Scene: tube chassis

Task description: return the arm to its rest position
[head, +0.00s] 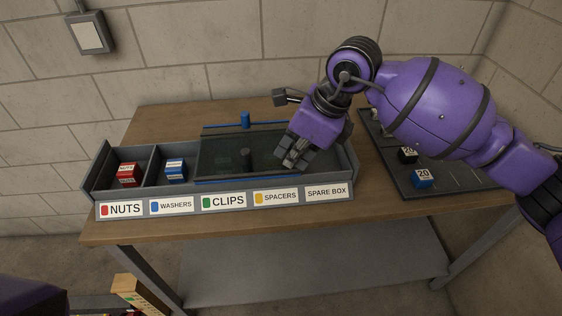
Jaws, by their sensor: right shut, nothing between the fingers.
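My right arm comes in from the right, purple with black bands. My right gripper (294,158) is shut and empty, over the right part of the dark see-through cover on the labelled bin tray (100,180). I cannot tell whether its fingers touch the cover (222,152). The arm hides part of the tray's right end and the wall behind. My left gripper is not in view; a dark purple part of mine shows at the lower left corner.
The tray stands on a wooden table (400,228). Its open left compartments hold a red box (128,174) and a blue box (175,170). A dark board (432,186) with numbered blocks, one blue (422,179), lies on the right. A wooden block (140,294) shows at lower left.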

